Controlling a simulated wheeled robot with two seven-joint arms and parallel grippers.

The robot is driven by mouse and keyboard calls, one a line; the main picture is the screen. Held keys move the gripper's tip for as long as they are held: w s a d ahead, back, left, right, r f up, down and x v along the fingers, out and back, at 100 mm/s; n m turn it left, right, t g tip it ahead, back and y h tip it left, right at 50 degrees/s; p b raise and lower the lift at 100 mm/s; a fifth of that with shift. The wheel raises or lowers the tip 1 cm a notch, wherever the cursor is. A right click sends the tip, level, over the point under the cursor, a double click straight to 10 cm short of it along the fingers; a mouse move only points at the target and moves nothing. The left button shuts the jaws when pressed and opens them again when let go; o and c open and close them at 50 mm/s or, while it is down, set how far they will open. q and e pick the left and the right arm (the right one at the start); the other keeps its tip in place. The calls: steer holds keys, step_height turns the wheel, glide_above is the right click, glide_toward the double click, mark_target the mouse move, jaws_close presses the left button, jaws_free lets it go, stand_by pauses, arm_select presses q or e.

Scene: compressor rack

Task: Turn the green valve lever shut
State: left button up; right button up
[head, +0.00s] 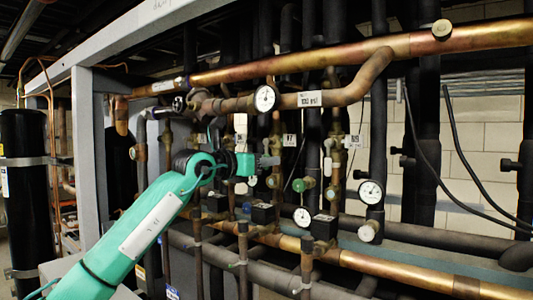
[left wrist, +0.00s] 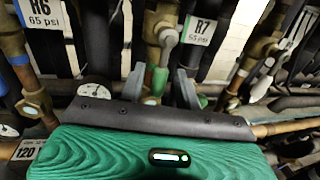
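The green valve lever (left wrist: 159,80) hangs down below a brass valve (left wrist: 160,22) in the left wrist view, with a grey part (left wrist: 168,42) above it. My left gripper (left wrist: 161,82) has its two grey fingers apart, one on each side of the green lever in the picture. There are gaps between lever and fingers; I cannot tell how deep the lever sits between them. In the head view the left gripper (head: 268,161) is in front of the pipes, and I cannot make out the lever there. My right gripper is not in view.
A copper pipe (head: 350,90) with a gauge (head: 265,98) runs above the gripper. A green round cap (head: 298,185) and more gauges (head: 371,191) are to the right. Tags R6 (left wrist: 40,12) and R7 (left wrist: 200,30) hang beside the valve. Vertical pipes crowd closely around.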

arm_select(q)
steer(key=shift+w+d, duration=0.3)
steer(key=shift+w, duration=0.05)
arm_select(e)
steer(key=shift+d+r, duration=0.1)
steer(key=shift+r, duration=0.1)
arm_select(q)
steer(key=shift+c, duration=0.2)
jaws_close()
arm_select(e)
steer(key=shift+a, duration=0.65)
